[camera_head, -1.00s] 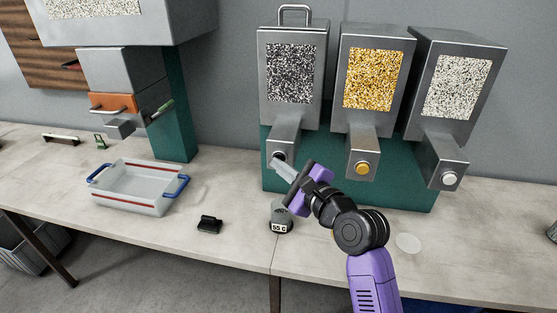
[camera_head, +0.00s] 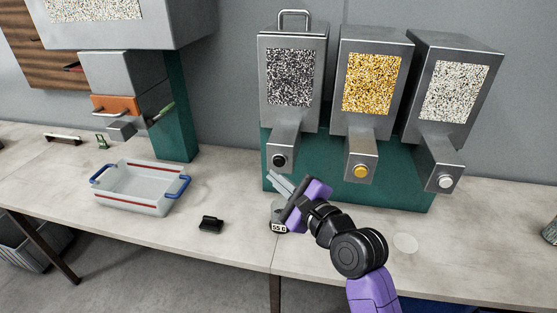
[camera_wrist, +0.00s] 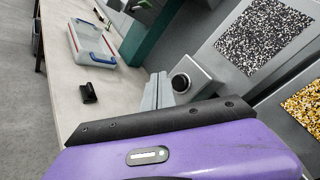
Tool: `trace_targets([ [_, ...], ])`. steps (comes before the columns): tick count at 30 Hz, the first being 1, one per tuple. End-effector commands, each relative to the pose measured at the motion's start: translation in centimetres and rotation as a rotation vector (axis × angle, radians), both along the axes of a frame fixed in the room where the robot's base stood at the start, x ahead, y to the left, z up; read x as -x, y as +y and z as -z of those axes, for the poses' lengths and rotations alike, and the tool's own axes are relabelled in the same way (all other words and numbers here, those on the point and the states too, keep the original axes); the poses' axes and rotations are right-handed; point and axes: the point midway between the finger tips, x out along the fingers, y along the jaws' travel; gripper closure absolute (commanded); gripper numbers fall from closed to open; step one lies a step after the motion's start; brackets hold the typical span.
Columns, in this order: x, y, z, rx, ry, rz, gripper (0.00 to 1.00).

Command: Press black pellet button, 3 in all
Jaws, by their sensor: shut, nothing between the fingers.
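The black pellet button (camera_head: 279,160) is a round black knob on the front of the spout of the left dispenser (camera_head: 291,78), whose window shows black and white pellets. The button also shows in the wrist view (camera_wrist: 181,83), just right of my fingertips. My gripper (camera_head: 278,179) is shut and empty. Its tips are a little below and in front of the button, apart from it in the head view. A small scale (camera_head: 279,227) with a display stands on the table, partly hidden behind my gripper.
The dispensers with a yellow button (camera_head: 361,171) and a white button (camera_head: 445,182) stand to the right. A clear tray (camera_head: 138,190) with blue handles and a small black object (camera_head: 210,224) lie on the table at left. A pale disc (camera_head: 405,243) lies at right.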

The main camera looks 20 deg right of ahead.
Motion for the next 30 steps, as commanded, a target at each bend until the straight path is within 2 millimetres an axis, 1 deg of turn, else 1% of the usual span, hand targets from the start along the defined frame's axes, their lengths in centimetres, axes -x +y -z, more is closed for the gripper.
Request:
trace_targets([
  [6,1.7,1.2,-0.3,0.001,0.003,-0.001,1.00],
  [12,2.7,1.9,-0.1,0.001,0.001,-0.001,1.00],
  [30,2.7,1.9,0.0,0.000,0.000,0.000,1.00],
])
